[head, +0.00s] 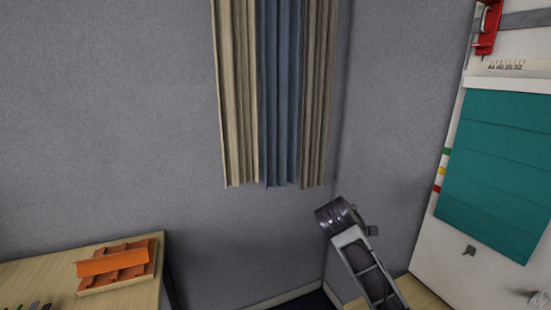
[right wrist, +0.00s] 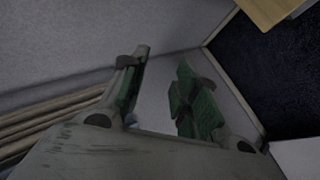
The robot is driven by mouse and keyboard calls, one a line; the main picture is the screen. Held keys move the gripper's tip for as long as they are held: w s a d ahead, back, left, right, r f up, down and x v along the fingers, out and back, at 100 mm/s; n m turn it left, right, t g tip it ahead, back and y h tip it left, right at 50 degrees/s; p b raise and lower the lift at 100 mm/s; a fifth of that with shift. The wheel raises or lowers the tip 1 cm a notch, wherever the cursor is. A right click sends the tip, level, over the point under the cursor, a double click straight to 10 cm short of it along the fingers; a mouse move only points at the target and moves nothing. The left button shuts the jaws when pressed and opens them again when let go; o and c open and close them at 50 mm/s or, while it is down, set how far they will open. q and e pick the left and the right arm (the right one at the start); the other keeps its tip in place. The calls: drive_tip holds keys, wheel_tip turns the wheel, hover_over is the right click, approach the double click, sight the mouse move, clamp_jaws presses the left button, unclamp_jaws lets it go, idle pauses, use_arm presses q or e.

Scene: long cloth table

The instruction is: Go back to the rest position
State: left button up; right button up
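My right gripper (right wrist: 163,62) shows in the right wrist view with its two green-padded fingers apart. Nothing is between them; only a plain grey wall lies behind. In the head view a grey and black link of my own arm rises at the lower right, in front of the room's corner. I cannot make out the fingers of a gripper there. My left gripper is in neither view.
A wooden table (head: 60,268) with an orange-topped block (head: 115,262) stands at the lower left. Beige and blue curtains (head: 280,95) hang by the corner. A white board (head: 440,245) with a teal panel (head: 500,165) is at the right. Dark floor (right wrist: 270,65) shows in the right wrist view.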

drive_tip(key=s+a+f+m+g+y, duration=0.1)
drive_tip(key=s+f+m+g+y, duration=0.35)
drive_tip(key=s+f, duration=1.6)
drive_tip(key=s+f+m+y, duration=0.15)
drive_tip(key=s+f, duration=0.35)
drive_tip(key=s, duration=0.7)
wheel_tip(320, 180, down, 32)
drive_tip(key=s+g, duration=0.2)
drive_tip(key=s, duration=0.1)
drive_tip(key=s+d+f, duration=0.2)
drive_tip(key=s+f, duration=0.8)
drive_tip(key=s, duration=0.1)
drive_tip(key=s+d+f+g, duration=0.1)
drive_tip(key=s+d+f, duration=0.1)
drive_tip(key=s+f, duration=0.8)
drive_tip(key=shift+s+d+f, duration=0.3)
drive_tip(key=shift+s+d, duration=0.05)
drive_tip(key=shift+s, duration=0.3)
drive_tip(key=shift+s, duration=0.1)
